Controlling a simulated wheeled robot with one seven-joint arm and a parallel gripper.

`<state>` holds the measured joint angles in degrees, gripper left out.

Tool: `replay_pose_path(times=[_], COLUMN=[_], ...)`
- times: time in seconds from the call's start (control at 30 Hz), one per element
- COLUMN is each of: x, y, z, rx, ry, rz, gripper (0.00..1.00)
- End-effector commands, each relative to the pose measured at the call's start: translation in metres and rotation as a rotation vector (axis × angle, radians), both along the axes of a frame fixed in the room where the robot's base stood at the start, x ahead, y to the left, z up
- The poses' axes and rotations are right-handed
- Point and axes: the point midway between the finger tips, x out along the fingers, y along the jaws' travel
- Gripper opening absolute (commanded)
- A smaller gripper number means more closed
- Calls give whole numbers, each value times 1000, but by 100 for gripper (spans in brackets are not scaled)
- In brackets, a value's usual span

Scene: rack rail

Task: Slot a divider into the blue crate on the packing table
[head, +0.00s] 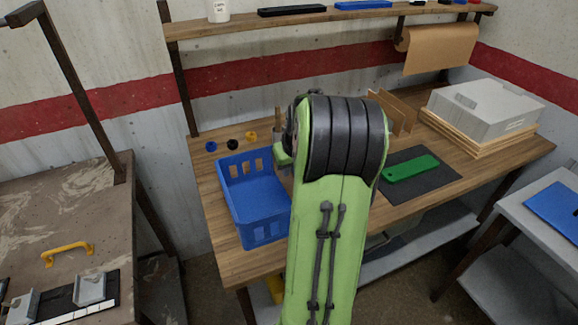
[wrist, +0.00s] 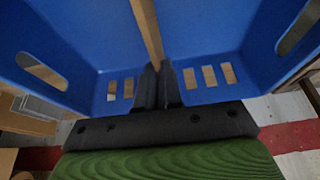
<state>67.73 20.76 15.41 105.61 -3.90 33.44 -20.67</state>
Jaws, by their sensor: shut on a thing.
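The blue crate (head: 240,215) stands at the left end of the packing table (head: 225,262), partly hidden by my arm. In the wrist view, its blue walls (wrist: 205,25) with slotted openings surround my fingers. My gripper (wrist: 158,68) is shut on a thin brown divider (wrist: 147,25), seen edge-on, which reaches away from the fingertips across the crate. Whether the divider's lower edge touches the crate cannot be told. In the head view my arm hides the fingers and most of the held divider.
More brown dividers (head: 404,108) stand upright right of my arm. A green object (head: 411,168) lies on a dark mat (head: 432,182). A grey box (head: 485,108) sits on stacked boards at the right. Small rings (head: 232,144) lie behind the crate. A shelf (head: 240,26) runs above.

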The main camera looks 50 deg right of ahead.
Motion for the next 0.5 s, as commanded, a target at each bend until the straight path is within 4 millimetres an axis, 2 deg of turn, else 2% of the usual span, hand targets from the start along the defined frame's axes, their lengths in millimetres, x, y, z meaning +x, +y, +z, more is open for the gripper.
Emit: replay_pose_path(times=[0.33,0.5], x=[0,0], y=[0,0], z=[-16,-17], rx=[0,0], ry=[0,0], rz=[0,0], gripper=[0,0])
